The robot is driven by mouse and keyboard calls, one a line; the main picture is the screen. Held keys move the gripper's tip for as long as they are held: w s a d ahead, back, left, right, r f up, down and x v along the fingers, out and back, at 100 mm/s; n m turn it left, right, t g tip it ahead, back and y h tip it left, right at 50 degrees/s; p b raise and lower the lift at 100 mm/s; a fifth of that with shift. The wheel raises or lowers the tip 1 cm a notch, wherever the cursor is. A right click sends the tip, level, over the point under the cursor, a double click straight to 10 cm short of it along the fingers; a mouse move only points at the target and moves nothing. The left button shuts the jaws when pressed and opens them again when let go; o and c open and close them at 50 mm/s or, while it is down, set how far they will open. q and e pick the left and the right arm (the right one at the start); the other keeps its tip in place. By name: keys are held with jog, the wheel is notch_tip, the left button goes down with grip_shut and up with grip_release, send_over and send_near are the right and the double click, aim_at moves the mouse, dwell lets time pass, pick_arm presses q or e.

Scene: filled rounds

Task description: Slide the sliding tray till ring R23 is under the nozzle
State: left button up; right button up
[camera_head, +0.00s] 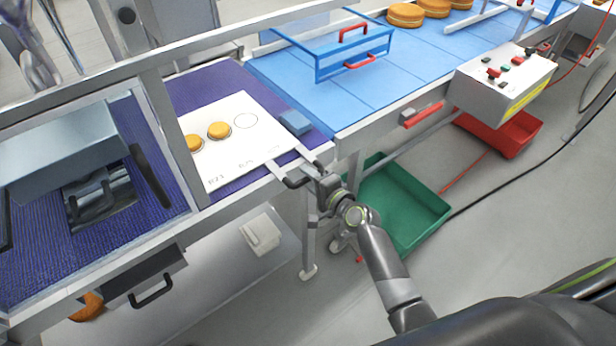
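The sliding tray (216,168) is a flat white board on the purple surface, partly behind the grey machine frame. Two orange-brown rounds (219,130) sit on printed rings, and one ring (245,121) to their right is empty. The small labels along the tray's front are too blurred to read surely, so I cannot tell which ring is R23. The tray's dark handle (292,183) juts out at its front right corner. My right gripper (318,181) is at this handle. Its fingers are too small to tell whether they are closed on it. I cannot make out the nozzle. My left gripper is not in view.
A grey housing (62,150) stands behind the frame at left. A blue block (295,122) lies right of the tray. A blue belt (420,65) with a blue gate (352,52) and several rounds extends right. A control box (505,80) and green bin (405,205) are near my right arm.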

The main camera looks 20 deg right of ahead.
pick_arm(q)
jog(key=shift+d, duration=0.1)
pick_arm(e)
jog(key=shift+w+a, duration=0.1)
jog(key=shift+w, duration=0.2)
jog(key=shift+c, duration=0.3)
grip_shut()
jog(key=shift+f, duration=0.1)
